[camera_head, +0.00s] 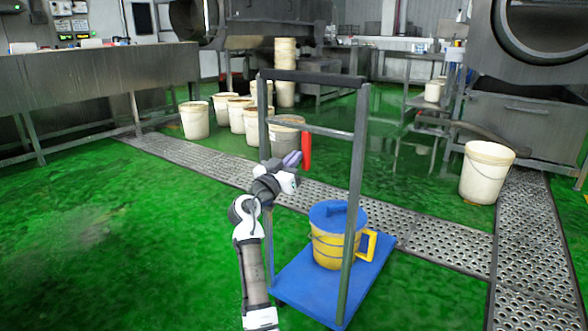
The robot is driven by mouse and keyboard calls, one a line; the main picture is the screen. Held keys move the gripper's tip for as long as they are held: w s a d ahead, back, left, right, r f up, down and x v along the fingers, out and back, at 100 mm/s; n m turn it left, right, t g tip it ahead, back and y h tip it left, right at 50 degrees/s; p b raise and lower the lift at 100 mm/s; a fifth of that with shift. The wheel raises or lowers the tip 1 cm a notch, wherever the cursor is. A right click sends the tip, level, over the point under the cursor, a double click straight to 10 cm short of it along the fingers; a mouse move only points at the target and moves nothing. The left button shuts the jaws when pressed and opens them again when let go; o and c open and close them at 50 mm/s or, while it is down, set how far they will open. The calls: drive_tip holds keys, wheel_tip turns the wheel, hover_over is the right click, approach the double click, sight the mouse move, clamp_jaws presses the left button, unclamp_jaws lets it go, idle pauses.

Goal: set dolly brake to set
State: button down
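The dolly has a blue deck (300,290) and an upright grey tube frame (357,170) with a dark top handle bar. A red lever (306,150) hangs upright at the frame's crossbar; it looks like the brake lever. A yellow bucket (327,250) with a blue lid and yellow handle stands on the deck. My gripper (293,159) is just left of the red lever, inside the frame's outline in this view. Its fingers are small and partly merged with my wrist, so I cannot tell whether they touch the lever or are open.
Several white buckets (194,120) stand behind the dolly, with another white bucket (485,172) at the right. A metal drain grating (440,240) crosses the green floor. A steel counter (90,85) is at the left. The floor left of my arm is clear.

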wheel_tip(320, 180, up, 16)
drive_tip(key=p, duration=0.2)
drive_tip(key=shift+s+d+p, duration=0.35)
drive_tip(key=shift+p, duration=0.05)
drive_tip(key=shift+a+r, duration=0.1)
